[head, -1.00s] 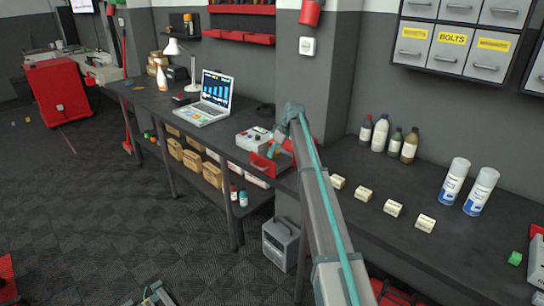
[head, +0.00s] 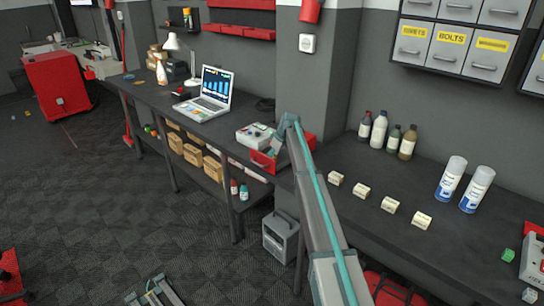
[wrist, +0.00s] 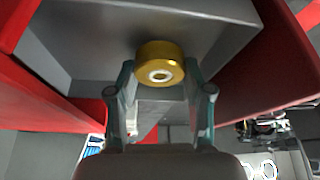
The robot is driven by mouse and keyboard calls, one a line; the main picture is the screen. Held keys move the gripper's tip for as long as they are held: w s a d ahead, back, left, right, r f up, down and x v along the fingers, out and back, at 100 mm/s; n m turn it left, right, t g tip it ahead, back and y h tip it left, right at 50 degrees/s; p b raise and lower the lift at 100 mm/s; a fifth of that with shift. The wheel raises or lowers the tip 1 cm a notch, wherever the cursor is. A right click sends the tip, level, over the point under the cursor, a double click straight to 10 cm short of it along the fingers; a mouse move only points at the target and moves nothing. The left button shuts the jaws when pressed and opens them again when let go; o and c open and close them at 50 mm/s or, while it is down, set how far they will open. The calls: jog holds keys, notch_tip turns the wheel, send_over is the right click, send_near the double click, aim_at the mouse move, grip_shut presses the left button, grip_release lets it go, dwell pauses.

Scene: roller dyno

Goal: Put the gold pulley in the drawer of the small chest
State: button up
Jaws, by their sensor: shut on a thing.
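The gold pulley (wrist: 158,62) is a short round disc with a pale hub, seen close up in the wrist view. My gripper (wrist: 158,82) is shut on it, with one finger at each side. Behind the pulley is the grey inside of the small chest's drawer, with red walls (wrist: 60,75) around it. I cannot tell whether the pulley touches the drawer floor. In the head view the red drawer (head: 263,161) stands pulled out at the end of the left bench. My arm hides the gripper, the pulley and much of the chest there.
A grey-white box (head: 254,134) stands just left of the drawer, with a laptop (head: 210,95) farther left. On the right bench are several cream blocks (head: 361,190), bottles (head: 379,130) and two spray cans (head: 450,180). The right bench's front middle is clear.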

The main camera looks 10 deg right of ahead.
jog(key=o, duration=1.1)
jog(key=shift+r, duration=0.15)
jog(key=b+v, duration=0.3)
jog(key=v, duration=0.9)
